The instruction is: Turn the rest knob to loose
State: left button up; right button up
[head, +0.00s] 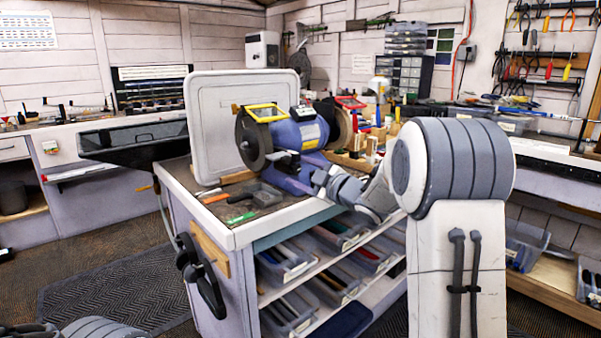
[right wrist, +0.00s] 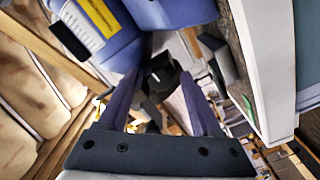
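The bench grinder (head: 300,134), blue-grey with a dark wheel at its left and a yellow-framed shield, stands on the cart. In the right wrist view its blue body (right wrist: 100,22) fills the top left. A small black knob-like part (right wrist: 161,70) shows between my right gripper's fingertips; I take it for the rest knob. My right gripper (right wrist: 162,88) has its fingers apart on either side of this part. I cannot tell whether they touch it. In the head view my right wrist reaches the grinder's near side, with the fingertips hard to make out. My left gripper is not clearly in view.
A pale upright panel (head: 215,110) stands behind the grinder. A tray with tools (head: 252,196) sits at the cart top's front left. Bins (head: 285,262) fill the shelves below. Wooden blocks and small items crowd the cart's right side.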

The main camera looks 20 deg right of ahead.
jog(key=v, duration=1)
jog(key=shift+s, duration=0.25)
jog(key=shift+d, duration=0.1)
